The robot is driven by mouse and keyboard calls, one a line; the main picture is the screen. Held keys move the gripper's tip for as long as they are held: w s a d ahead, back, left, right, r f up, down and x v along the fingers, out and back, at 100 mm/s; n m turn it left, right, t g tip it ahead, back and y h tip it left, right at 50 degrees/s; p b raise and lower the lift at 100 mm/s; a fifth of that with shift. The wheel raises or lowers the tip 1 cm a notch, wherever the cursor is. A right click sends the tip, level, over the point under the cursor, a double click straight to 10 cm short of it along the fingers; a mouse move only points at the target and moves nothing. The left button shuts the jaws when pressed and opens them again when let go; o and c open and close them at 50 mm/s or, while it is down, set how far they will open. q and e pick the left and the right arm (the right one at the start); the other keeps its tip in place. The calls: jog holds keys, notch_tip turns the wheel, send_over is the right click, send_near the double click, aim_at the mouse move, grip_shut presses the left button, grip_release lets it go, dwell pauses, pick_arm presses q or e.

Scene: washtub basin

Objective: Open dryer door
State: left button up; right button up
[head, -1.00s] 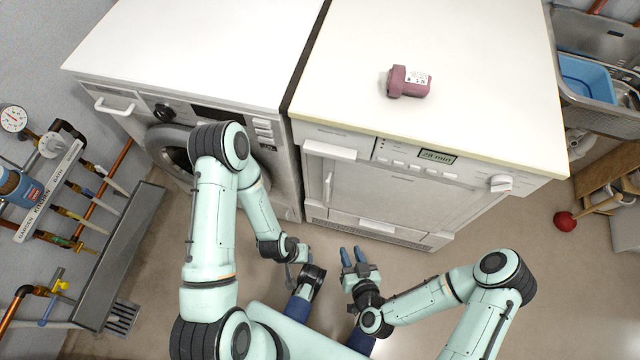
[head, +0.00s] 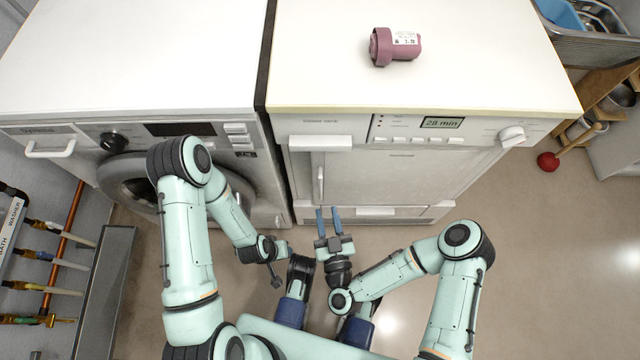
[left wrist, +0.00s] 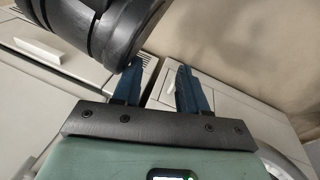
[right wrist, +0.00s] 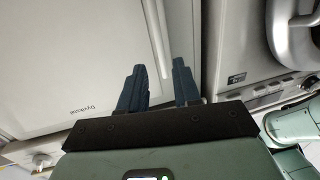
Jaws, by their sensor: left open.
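The dryer (head: 390,180) is the white machine on the right in the head view, with a display reading 28 min. Its front door (head: 375,178) looks shut and has a vertical white handle (head: 321,183) near its left edge. My right gripper (head: 328,212) is open and empty, just below and in front of the handle, its fingers pointing at the dryer. The right wrist view shows its two separated blue fingers (right wrist: 158,75) before the door panel (right wrist: 75,60). My left gripper (left wrist: 160,75) is open and empty, low in front of the washer.
A washer (head: 130,60) stands left of the dryer, with a narrow dark gap between. A pink bottle (head: 396,46) lies on the dryer top. Pipes with valves (head: 45,270) are at the left.

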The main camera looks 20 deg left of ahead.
aim_at(321, 188)
jog(key=b+x, duration=0.2)
jog(key=x, duration=0.6)
jog(key=shift+f, duration=0.1)
pick_arm(q)
jog(key=s+f+g, duration=0.2)
jog(key=s+f, duration=0.2)
jog(key=s, duration=0.1)
jog(key=shift+a, duration=0.4)
pick_arm(e)
jog(key=shift+w+a, duration=0.4)
jog(key=shift+w, duration=0.25)
grip_shut()
